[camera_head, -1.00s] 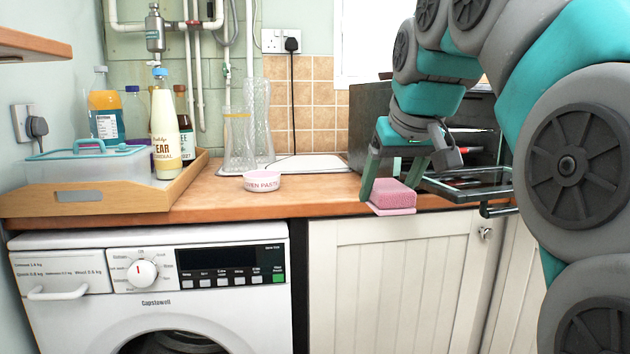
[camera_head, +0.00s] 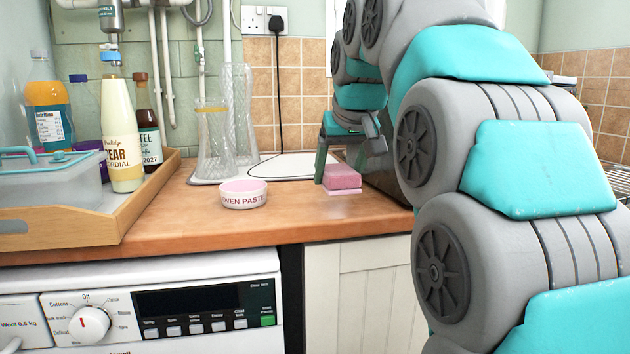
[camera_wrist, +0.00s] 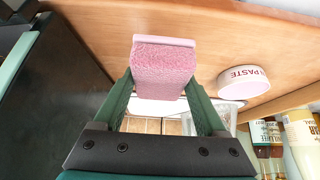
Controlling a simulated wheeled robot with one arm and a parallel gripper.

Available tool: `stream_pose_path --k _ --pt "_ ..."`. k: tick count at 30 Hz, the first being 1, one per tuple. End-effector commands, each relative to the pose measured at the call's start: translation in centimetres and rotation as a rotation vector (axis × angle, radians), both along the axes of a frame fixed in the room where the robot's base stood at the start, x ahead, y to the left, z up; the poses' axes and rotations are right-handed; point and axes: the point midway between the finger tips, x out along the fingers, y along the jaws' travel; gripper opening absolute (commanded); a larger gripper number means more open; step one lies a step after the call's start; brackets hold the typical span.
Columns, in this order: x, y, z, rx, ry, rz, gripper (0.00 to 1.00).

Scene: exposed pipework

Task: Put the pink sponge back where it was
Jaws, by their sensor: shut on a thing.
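The pink sponge (camera_head: 343,177) is a small block with a paler pink layer on its underside. My gripper (camera_head: 338,172) is shut on it, above the wooden worktop near its front part. In the wrist view the sponge (camera_wrist: 163,68) sits between the two green fingers of my gripper (camera_wrist: 163,95). In the head view my arm stands to the right and hides part of the worktop behind it. I cannot tell whether the sponge touches the worktop.
A pink and white bowl marked oven paste (camera_head: 244,194) stands left of the sponge. Clear glass vases (camera_head: 214,140) stand behind it on a white surface (camera_head: 290,166). A wooden tray (camera_head: 105,232) with bottles and a lidded box is at left. The front worktop is clear.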

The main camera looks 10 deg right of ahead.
Motion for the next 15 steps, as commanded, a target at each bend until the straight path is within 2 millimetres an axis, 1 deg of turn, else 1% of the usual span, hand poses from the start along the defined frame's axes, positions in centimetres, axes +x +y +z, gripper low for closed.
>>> stream_pose_path --k 1,3,9,15 --pt "1.1 0.3 -0.1 -0.001 0.002 0.001 0.13" --pt "2.4 0.8 -0.1 0.0 0.001 0.002 0.13" --pt "5.7 1.9 -0.5 0.0 0.001 0.002 0.13" --pt "7.4 2.5 -0.8 0.0 0.003 0.002 0.13"
